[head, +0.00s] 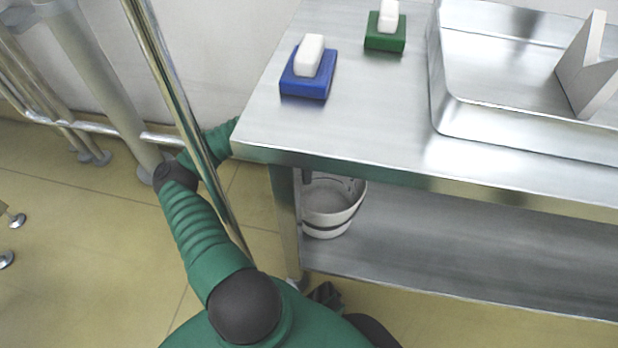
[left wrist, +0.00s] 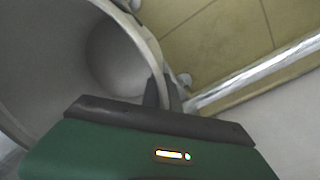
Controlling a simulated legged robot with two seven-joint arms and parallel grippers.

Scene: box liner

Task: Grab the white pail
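The white pail (head: 328,218) stands upright at the left end of the table's lower shelf, partly hidden by the tabletop and its leg. A dark band runs around it. My left arm reaches behind the table's left edge. Only a dark bit of my left gripper (head: 307,177) shows at the pail's rim. In the left wrist view, the pail's open inside (left wrist: 75,60) fills the upper left. There, the fingers of my left gripper (left wrist: 161,92) are close together on either side of the pail's wall, pinching it at the rim.
The steel table (head: 350,140) carries a blue block (head: 307,84) and a green block (head: 384,42), each with a white piece on top, and a metal tray (head: 480,115). The lower shelf (head: 450,235) is clear right of the pail. A shiny pole (head: 175,90) stands near my left arm.

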